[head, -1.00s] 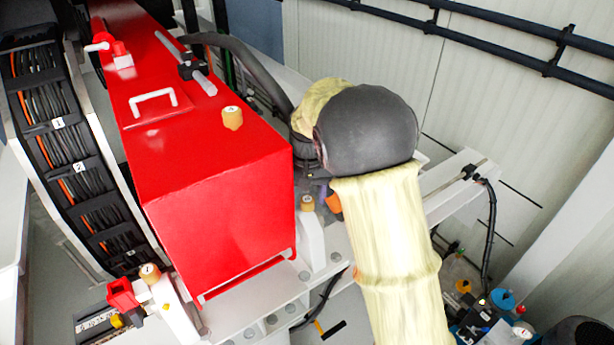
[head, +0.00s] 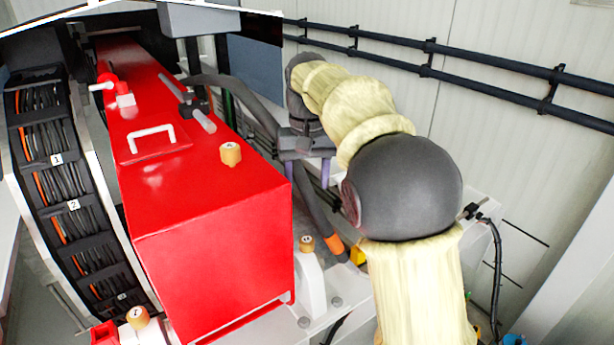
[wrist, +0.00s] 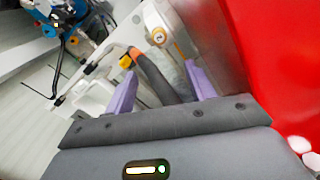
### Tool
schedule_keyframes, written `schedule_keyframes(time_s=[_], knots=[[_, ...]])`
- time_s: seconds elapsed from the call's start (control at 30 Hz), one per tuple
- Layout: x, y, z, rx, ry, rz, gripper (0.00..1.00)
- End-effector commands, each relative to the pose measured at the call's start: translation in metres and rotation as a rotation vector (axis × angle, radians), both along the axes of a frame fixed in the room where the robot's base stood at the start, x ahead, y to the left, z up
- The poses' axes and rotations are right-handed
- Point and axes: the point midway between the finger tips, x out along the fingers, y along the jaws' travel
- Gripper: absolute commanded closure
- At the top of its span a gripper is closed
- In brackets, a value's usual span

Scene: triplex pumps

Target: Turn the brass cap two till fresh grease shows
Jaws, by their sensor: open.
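Three brass caps show in the head view: one on top of the red housing (head: 230,154), one on a white bracket by the housing's right side (head: 306,244), and one at the lower left (head: 138,318). The bracket cap also shows in the wrist view (wrist: 158,36), beyond my fingertips. My gripper (head: 305,182) is open and empty beside the housing, above and apart from the bracket cap. Its purple fingers show in the wrist view (wrist: 161,72). No grease is visible.
A dark hose with an orange end (head: 334,243) runs below my gripper, close to the bracket cap. The red housing (head: 210,235) stands at left with a white handle (head: 153,138) on top. Black rails (head: 440,65) line the wall behind.

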Motion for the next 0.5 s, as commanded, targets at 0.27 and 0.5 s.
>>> schedule_keyframes(time_s=[0.27, 0.5], knots=[[-0.0002, -0.0003, 0.0060, 0.000, 0.001, -0.001, 0.45], [-0.0001, -0.0025, 0.0052, 0.007, 0.001, 0.020, 0.45]])
